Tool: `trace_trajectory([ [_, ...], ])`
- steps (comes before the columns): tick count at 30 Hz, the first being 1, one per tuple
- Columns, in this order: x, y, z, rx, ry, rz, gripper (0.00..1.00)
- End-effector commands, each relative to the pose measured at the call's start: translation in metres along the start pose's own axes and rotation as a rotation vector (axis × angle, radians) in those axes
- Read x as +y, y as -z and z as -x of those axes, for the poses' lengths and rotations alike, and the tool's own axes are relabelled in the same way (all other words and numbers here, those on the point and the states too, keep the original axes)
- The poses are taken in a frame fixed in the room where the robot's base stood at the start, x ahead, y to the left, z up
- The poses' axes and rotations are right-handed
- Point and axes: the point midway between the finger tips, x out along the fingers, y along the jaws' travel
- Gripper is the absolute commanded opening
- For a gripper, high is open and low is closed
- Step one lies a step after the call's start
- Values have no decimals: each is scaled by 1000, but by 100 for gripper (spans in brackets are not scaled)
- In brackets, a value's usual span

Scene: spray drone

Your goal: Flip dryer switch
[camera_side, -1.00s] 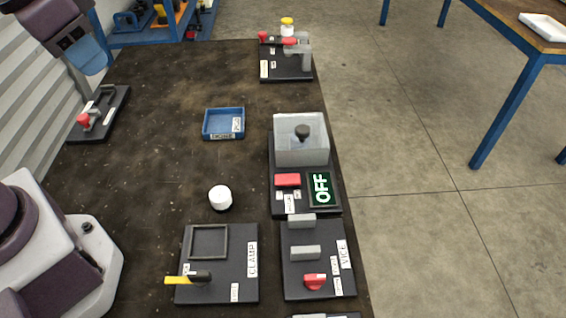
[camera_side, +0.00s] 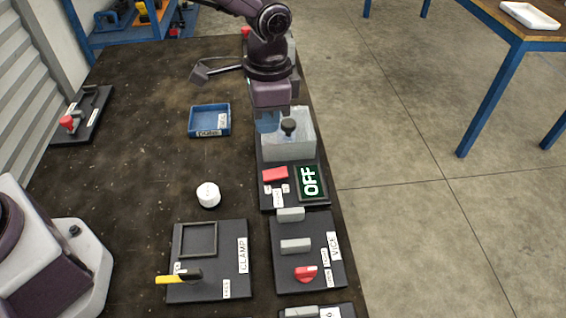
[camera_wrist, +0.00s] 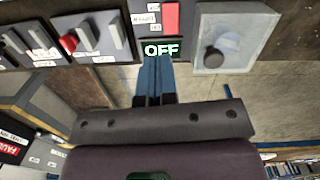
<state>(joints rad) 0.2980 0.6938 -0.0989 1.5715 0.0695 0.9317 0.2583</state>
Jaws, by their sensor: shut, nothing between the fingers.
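The dryer station is a dark base with a pale translucent box (camera_side: 287,151) topped by a dark knob (camera_side: 289,127). A red switch (camera_side: 274,174) lies in front of the box, beside a screen (camera_side: 311,181) reading OFF in pale letters. In the wrist view the red switch (camera_wrist: 171,17) is at the top, above the OFF screen (camera_wrist: 161,49). My gripper (camera_side: 268,124) has blue fingers, shut and empty, and hangs by the left rear part of the box. In the wrist view the fingers (camera_wrist: 153,72) point towards the screen; contact cannot be told.
A vice plate (camera_side: 308,258) and a clamp plate (camera_side: 207,282) lie in front of the dryer. A white round piece (camera_side: 208,194) and a blue tray (camera_side: 209,121) are to the left. Dark table between them is clear. My arm hides much of the far station.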

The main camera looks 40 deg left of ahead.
Motion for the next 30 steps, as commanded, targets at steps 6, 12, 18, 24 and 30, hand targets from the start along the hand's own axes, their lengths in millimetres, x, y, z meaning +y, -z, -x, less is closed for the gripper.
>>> trace_trajectory([
  [6, -9, 30, 12, 62, 26, -90, 0],
  [12, -9, 28, 10, 55, 25, -111, 0],
  [18, -9, 27, 11, 55, 25, -109, 0],
  [24, -9, 22, 14, 56, 25, -108, 0],
  [30, -10, 14, 17, 55, 24, -108, 0],
])
